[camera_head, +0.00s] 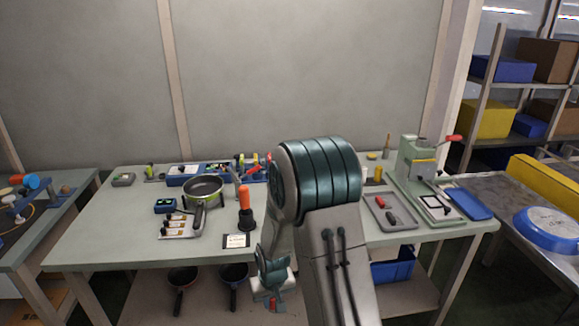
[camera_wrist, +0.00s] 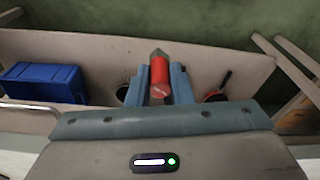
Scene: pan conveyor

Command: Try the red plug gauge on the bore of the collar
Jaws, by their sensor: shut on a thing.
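My gripper (camera_wrist: 161,84) is shut on the red plug gauge (camera_wrist: 159,76). The gauge is a red cylinder with a grey pointed-looking end, held between the two blue-grey fingers. In the head view my gripper (camera_head: 273,280) hangs low in front of the table's front edge, and a little red (camera_head: 272,303) shows at its fingers. I cannot make out the collar or its bore for certain in either view; my arm hides part of the table's middle.
The table (camera_head: 120,225) carries a frying pan (camera_head: 203,189), an orange-handled tool (camera_head: 245,205), a grey tray (camera_head: 372,212) with a red and a dark piece, and a green-grey machine (camera_head: 417,160).

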